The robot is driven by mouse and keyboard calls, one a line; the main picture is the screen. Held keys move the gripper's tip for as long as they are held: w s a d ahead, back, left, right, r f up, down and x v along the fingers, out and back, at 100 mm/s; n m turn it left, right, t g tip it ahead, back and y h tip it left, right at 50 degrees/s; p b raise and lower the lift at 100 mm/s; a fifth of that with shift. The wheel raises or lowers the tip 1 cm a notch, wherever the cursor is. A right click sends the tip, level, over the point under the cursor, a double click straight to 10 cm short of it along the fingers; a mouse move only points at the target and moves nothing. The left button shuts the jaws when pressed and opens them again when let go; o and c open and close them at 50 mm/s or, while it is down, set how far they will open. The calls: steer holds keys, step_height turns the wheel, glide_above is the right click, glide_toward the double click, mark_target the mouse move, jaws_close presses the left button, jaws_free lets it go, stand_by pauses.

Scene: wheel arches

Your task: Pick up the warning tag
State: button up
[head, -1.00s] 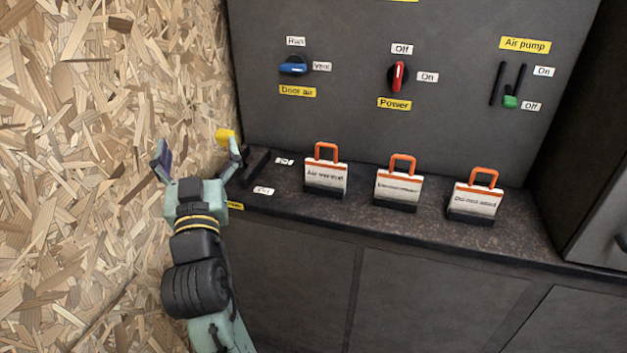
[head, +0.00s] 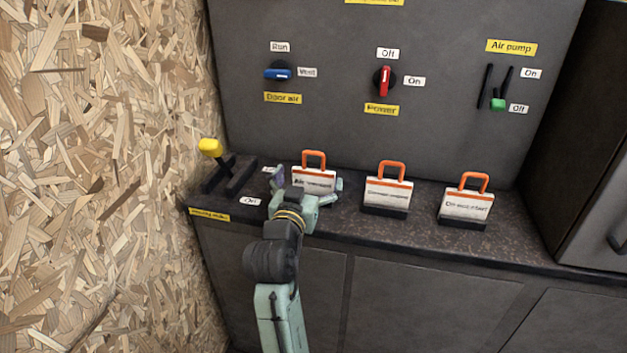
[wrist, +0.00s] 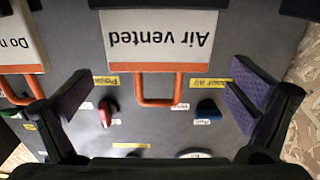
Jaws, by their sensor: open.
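Three white tags with orange handles stand in dark holders on the counter. The left tag (head: 313,172) reads "Air vented" upside down in the wrist view (wrist: 160,38). The middle tag (head: 388,190) has text too small to read. The right tag (head: 466,206) seems to read "Do not start". My gripper (head: 308,184) is open and empty in front of the left tag, its fingers spread to either side and hiding its lower part. In the wrist view my two fingers (wrist: 160,95) frame the "Air vented" tag's handle, apart from it.
A yellow-knobbed lever (head: 210,147) stands at the counter's left end by the chipboard wall (head: 100,160). Behind the tags, the grey panel carries a blue knob (head: 278,73), a red knob (head: 384,82) and a green-tipped switch (head: 497,103). A dark cabinet (head: 590,200) bounds the right.

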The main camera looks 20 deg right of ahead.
mark_target(313, 173)
steer(key=x, duration=0.3)
steer(key=shift+w+d, duration=0.1)
steer(key=shift+d, duration=0.05)
steer(key=shift+f, duration=0.1)
steer(key=c, duration=1.1)
